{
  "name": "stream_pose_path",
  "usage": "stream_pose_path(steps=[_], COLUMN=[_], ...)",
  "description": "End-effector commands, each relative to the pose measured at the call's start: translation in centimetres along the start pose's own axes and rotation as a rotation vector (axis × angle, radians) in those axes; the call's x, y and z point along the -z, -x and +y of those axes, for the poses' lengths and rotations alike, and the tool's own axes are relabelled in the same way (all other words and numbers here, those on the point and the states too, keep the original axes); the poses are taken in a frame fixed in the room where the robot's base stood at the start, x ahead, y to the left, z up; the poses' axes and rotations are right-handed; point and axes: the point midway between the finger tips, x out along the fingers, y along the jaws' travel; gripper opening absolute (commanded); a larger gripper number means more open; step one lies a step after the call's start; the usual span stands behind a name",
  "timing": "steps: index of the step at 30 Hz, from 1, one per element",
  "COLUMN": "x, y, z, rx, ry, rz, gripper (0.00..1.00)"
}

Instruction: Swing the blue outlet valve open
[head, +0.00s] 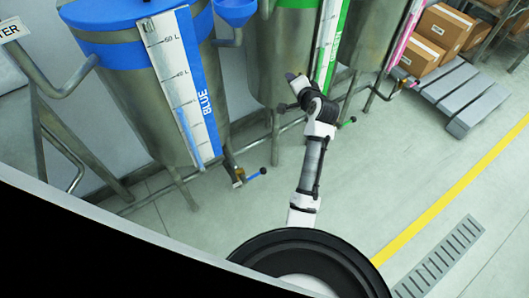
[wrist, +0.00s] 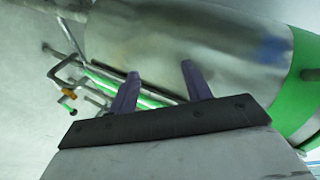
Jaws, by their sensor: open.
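The blue outlet valve (head: 257,174) is low at the front of the blue-banded drum (head: 130,95) in the head view, a brass body with a short blue handle sticking out to the right. My gripper (head: 290,77) is raised in front of the green-marked drum, above and to the right of the blue valve and well apart from it. In the wrist view my gripper (wrist: 159,68) is open, its two purple-grey fingers spread with nothing between them. The blue valve does not show in the wrist view.
The green-marked drum (wrist: 175,45) fills much of the wrist view. Its green-handled valve (wrist: 68,98) is at the left there. Steel legs and pipes run below the drums. Boxes (head: 440,38) and a grey pallet (head: 465,95) stand at the right. The floor (head: 400,160) is clear.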

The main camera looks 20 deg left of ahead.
Motion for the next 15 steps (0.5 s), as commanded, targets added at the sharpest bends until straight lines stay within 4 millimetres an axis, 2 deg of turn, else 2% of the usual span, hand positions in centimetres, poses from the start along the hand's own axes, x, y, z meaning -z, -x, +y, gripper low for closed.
stream_pose_path(steps=[1,3,6,9,12,15], x=[-1.5,-4.0,-8.0,-11.9,-15.7,-18.4], y=[-1.4,-2.4,-2.7,-1.9,-0.3,1.4], z=[5.0,10.6,17.6,23.4,27.9,31.0], rx=[-0.051,-0.109,-0.191,-0.264,-0.323,-0.353], ry=[-0.199,-0.489,-0.915,-1.352,-1.784,-2.164], rz=[-0.087,-0.197,-0.336,-0.455,-0.563,-0.659], gripper=[0.49,0.49,0.49,0.49,0.49,0.49])
